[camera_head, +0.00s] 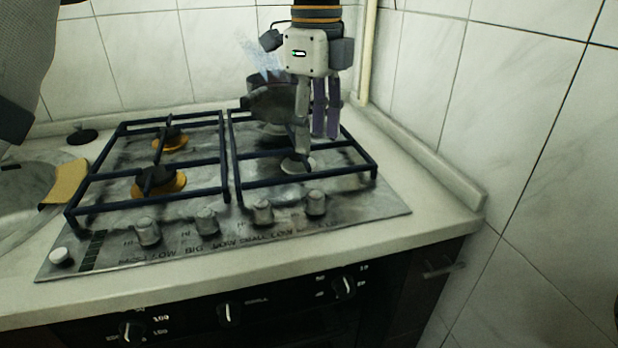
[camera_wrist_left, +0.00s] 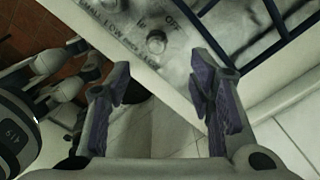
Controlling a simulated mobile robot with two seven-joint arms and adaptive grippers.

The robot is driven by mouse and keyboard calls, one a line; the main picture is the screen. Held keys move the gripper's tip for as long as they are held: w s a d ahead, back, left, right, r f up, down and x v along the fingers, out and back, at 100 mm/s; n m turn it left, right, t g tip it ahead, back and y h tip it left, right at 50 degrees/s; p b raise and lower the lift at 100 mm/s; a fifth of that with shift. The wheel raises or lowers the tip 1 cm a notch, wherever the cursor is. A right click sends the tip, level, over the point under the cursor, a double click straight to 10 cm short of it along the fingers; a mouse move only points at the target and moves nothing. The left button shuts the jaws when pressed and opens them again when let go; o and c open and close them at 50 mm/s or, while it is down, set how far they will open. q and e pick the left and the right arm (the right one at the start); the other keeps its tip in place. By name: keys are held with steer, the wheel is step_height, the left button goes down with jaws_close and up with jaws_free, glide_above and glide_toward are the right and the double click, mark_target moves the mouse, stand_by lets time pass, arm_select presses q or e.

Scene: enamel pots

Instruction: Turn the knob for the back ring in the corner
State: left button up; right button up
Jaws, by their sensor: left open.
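The gas hob (camera_head: 110,235) has several grey knobs along its front: the left one (camera_head: 148,231), the second (camera_head: 207,220), the third (camera_head: 262,211) and the right one (camera_head: 316,203). Which ring each serves is too small to read. My left gripper (camera_head: 318,138) points down over the right side of the hob, above and behind the right knob in the picture. In the left wrist view its purple-padded fingers (camera_wrist_left: 165,98) are spread and empty. A knob (camera_wrist_left: 157,42) lies beyond them, apart, beside the OFF marking. The back right ring is partly hidden by a pot and my gripper.
A dark pot (camera_head: 268,103) stands on the back right ring, close to my left gripper. Dark pan supports (camera_head: 180,205) rise above the hob. Tiled walls (camera_head: 415,90) meet behind, with a pipe (camera_head: 368,55) in the corner. Grey gripper-like parts (camera_wrist_left: 60,65) show at left in the wrist view.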

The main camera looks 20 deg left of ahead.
mark_target(315, 194)
arm_select(q)
steer(key=f, duration=1.1)
steer(key=shift+s+d+p, duration=0.2)
steer(key=shift+s+p, duration=0.1)
steer(key=shift+s, duration=0.05)
steer(key=shift+c, duration=0.5)
